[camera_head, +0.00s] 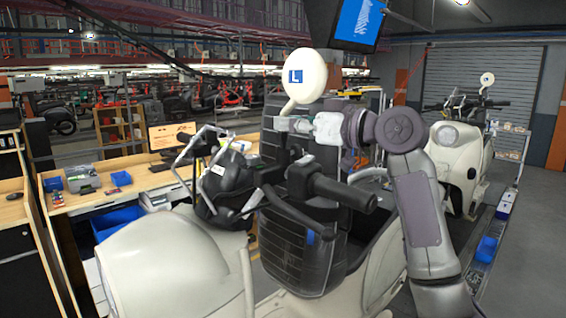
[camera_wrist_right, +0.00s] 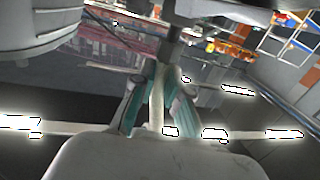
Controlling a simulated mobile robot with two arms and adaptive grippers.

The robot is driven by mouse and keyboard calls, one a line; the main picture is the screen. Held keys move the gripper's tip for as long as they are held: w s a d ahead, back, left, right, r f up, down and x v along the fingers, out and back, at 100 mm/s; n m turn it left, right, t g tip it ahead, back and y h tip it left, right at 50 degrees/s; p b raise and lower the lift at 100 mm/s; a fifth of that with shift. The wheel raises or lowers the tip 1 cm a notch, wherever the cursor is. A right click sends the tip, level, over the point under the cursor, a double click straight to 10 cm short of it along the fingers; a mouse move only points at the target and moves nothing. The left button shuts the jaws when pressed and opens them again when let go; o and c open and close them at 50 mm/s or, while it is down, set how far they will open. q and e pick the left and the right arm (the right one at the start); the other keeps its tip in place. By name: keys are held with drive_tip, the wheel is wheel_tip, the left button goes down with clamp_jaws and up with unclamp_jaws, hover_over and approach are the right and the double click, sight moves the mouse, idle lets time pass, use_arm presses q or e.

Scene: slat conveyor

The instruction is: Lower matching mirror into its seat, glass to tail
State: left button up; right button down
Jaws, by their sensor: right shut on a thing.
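The mirror (camera_head: 308,72) is a round cream disc with a blue L label facing me. Its glass side is hidden in the head view. My right gripper (camera_head: 287,124) is shut on the mirror's stem and holds it upright above the near scooter's dark handlebar (camera_head: 345,190). In the wrist view the cream stem (camera_wrist_right: 157,105) passes between the teal-padded fingers, and the broad mirror head (camera_wrist_right: 150,162) fills the bottom. The stem's lower end appears apart from the handlebar; I cannot make out the seat clearly. My left gripper is not recognisable in either view.
The near scooter's cream body (camera_head: 175,265) fills the lower left. A wooden bench (camera_head: 95,200) with a monitor (camera_head: 172,135) and blue bins stands behind it. Another cream scooter (camera_head: 455,165), with a similar mirror (camera_head: 487,79), stands at right. A screen (camera_head: 357,22) hangs overhead.

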drive_tip(key=shift+f, duration=0.35)
drive_tip(key=shift+f+b, duration=0.3)
idle(0.4)
drive_tip(key=c, duration=1.1)
unclamp_jaws()
drive_tip(key=shift+d, duration=0.1)
drive_tip(key=v, duration=1.2)
drive_tip(key=shift+s, duration=0.1)
